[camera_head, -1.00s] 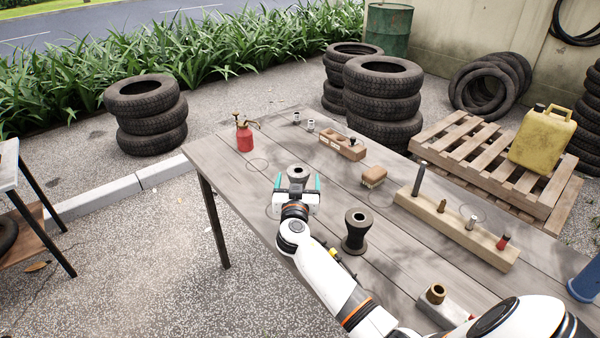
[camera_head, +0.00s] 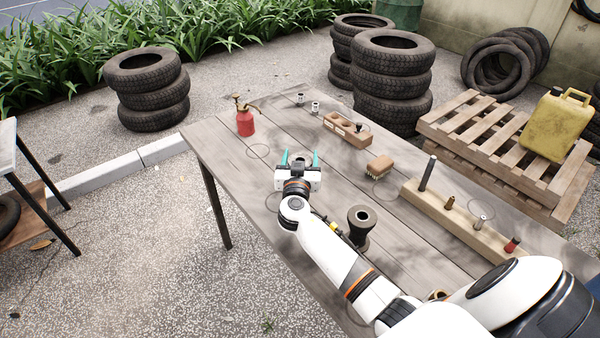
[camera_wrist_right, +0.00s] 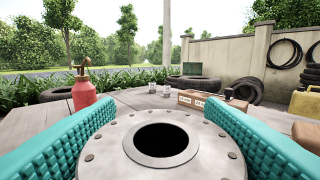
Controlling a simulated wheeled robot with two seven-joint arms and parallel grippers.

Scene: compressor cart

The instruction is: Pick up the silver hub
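The silver hub (camera_wrist_right: 200,160) has a round, bolted flange with a dark central hole. In the right wrist view it fills the space between my teal fingers, which meet the flange edge on both sides. In the head view its top (camera_head: 303,160) shows between the fingertips; its lower part is hidden by my gripper. My right gripper (camera_head: 300,159) is shut on the hub, over the left part of the wooden table (camera_head: 235,178). I cannot tell whether the hub is clear of the tabletop. My left gripper is not in view.
A darker spool-shaped hub (camera_head: 361,216) stands close to my right forearm. A red oil can (camera_head: 245,120) stands at the far left corner. A drilled wooden block (camera_head: 348,131), a brush (camera_head: 380,166) and a long pegged rail (camera_head: 455,213) lie to the right.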

